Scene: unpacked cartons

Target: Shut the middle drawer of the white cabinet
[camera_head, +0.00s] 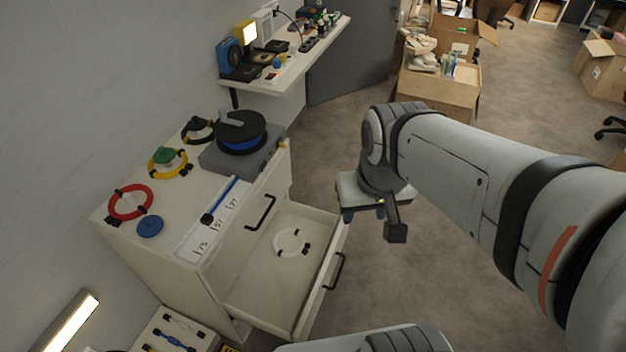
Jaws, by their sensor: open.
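The white cabinet (165,268) stands against the wall at the left. Its top drawer (243,238) is shut and has a black bar handle. Below that, a drawer (250,289) is pulled well out, with a white ring lying inside; it appears to be the middle drawer. Its black handle (334,272) is on the front panel, facing right. Any drawer below it is hidden. My gripper (372,220) is open and empty, pointing down. In the picture it is to the right of and above the drawer's front, apart from it.
On the cabinet top are coloured rings, a blue lid (150,226) and a grey box with a black-and-blue spool (240,132). A shelf (310,58) with electronics is behind. Cartons (438,85) stand at the back. Carpet to the drawer's right is clear.

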